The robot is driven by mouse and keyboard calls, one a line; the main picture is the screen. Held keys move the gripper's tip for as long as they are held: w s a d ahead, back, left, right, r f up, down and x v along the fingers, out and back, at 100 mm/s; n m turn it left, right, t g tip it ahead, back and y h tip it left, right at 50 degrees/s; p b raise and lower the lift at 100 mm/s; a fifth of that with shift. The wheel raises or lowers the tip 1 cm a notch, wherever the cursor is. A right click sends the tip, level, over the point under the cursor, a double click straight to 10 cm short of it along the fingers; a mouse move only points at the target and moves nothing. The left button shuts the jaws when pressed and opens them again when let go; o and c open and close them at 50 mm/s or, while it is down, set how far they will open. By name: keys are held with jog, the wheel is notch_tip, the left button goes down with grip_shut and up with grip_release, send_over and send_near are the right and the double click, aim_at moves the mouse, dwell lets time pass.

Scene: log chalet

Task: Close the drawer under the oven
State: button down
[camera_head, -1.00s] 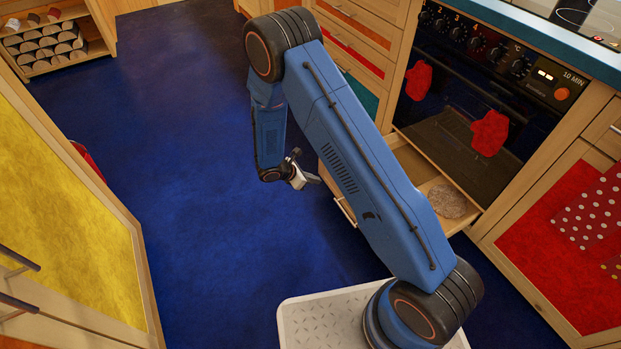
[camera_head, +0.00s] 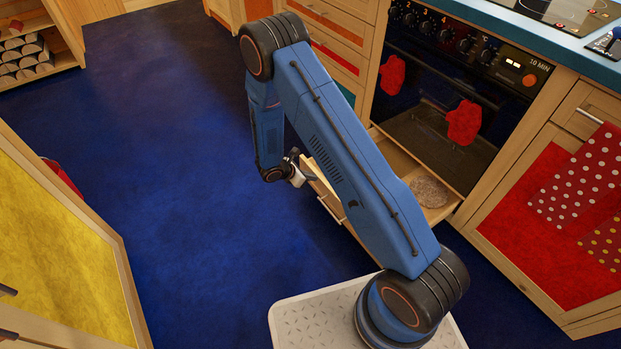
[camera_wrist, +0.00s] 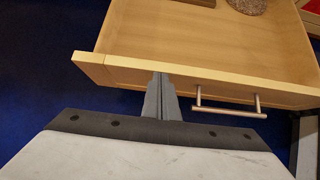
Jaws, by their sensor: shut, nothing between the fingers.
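The wooden drawer (camera_head: 397,160) under the oven (camera_head: 440,100) stands pulled out, partly hidden behind my arm in the head view. A round grey-brown object (camera_head: 430,191) lies inside it. The wrist view shows the drawer's front panel (camera_wrist: 215,84) with a metal bar handle (camera_wrist: 228,108) on its outer face. My gripper (camera_wrist: 161,80) is shut and empty. Its fingertips are at the outside of the front panel, to the left of the handle. I cannot tell whether they touch the panel. In the head view my gripper (camera_head: 298,178) is beside the drawer's outer front edge.
Red mitts (camera_head: 463,122) hang on the oven front. A red-panelled cabinet (camera_head: 545,225) with dotted cloths stands at right. A yellow-panelled unit (camera_head: 60,250) is at left.

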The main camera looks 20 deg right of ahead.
jog(key=w+d, duration=0.4)
jog(key=d, duration=0.8)
jog(key=w+d, duration=0.4)
jog(key=d, duration=0.8)
jog(key=w+d, duration=0.4)
jog(key=d, duration=0.8)
jog(key=shift+d, duration=0.35)
